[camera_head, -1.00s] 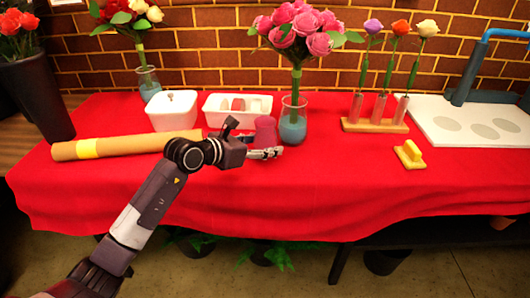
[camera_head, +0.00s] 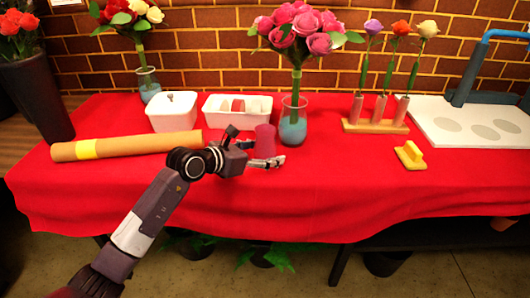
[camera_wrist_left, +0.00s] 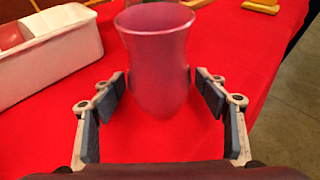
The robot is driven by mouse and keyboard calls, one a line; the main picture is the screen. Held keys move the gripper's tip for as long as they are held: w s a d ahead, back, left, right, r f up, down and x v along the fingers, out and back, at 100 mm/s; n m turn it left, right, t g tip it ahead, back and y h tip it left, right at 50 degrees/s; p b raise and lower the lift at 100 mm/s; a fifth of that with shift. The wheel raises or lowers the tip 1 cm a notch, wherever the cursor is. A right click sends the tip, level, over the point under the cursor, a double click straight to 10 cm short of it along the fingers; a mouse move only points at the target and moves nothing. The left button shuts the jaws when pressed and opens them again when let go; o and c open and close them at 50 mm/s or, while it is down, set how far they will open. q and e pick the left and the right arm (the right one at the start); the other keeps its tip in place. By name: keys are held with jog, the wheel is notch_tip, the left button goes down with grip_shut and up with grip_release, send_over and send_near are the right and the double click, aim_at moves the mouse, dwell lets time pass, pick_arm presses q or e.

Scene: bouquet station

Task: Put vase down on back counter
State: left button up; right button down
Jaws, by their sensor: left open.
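The vase (camera_head: 265,141) is a small plum-pink cup shape with a flared rim. It stands upright on the red-covered counter (camera_head: 330,205), left of the glass vase with pink roses. In the left wrist view the vase (camera_wrist_left: 156,60) is empty inside as far as it shows. My left gripper (camera_head: 256,149) is open, with one finger on each side of the vase's lower body. In the left wrist view its fingers (camera_wrist_left: 160,85) are spread around the vase, with little or no gap at the tips. My right gripper is not in view.
A glass vase of pink roses (camera_head: 293,125) stands close on the right. White bins (camera_head: 172,113) (camera_head: 238,108) sit behind. A paper roll (camera_head: 120,146) lies left. A wooden flower rack (camera_head: 375,126) and yellow tool (camera_head: 410,155) are right. The front cloth is clear.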

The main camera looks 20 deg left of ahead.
pick_arm(q)
jog(key=shift+r, duration=0.1)
jog(key=v, duration=1.1)
jog(key=shift+s+a+p, duration=0.15)
jog(key=shift+p, duration=0.2)
jog(key=shift+s+a+r, duration=0.1)
jog(key=shift+s+r, duration=0.05)
jog(key=shift+s, duration=0.1)
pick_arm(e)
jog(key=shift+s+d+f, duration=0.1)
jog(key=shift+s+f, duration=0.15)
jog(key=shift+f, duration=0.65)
